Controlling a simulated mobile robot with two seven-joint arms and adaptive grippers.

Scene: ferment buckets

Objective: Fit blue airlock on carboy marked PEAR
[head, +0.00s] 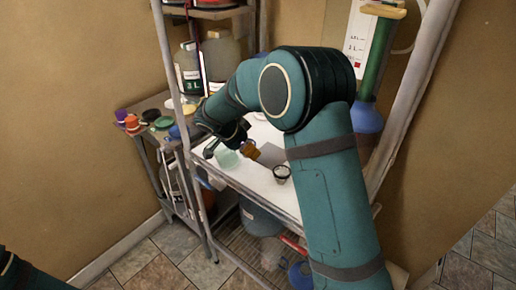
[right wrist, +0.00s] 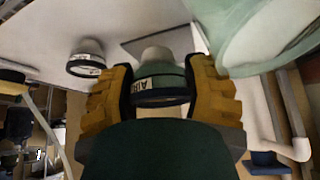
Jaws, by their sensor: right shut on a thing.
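My right gripper (head: 247,150) is low over the white shelf in the head view. I cannot identify a blue airlock. Large jugs (head: 188,72) stand at the back left, one labelled 3 L; no PEAR mark is readable, and my arm hides part of this area. Of my left arm only a dark piece shows at the bottom left corner; its gripper is out of view.
A dark-rimmed cup (head: 282,174) stands on the white shelf (head: 262,190), and a pale green vessel (head: 227,158) is close to my gripper. A side table at left holds purple (head: 121,115), orange (head: 132,123) and green (head: 152,115) pieces. Metal posts frame the shelf.

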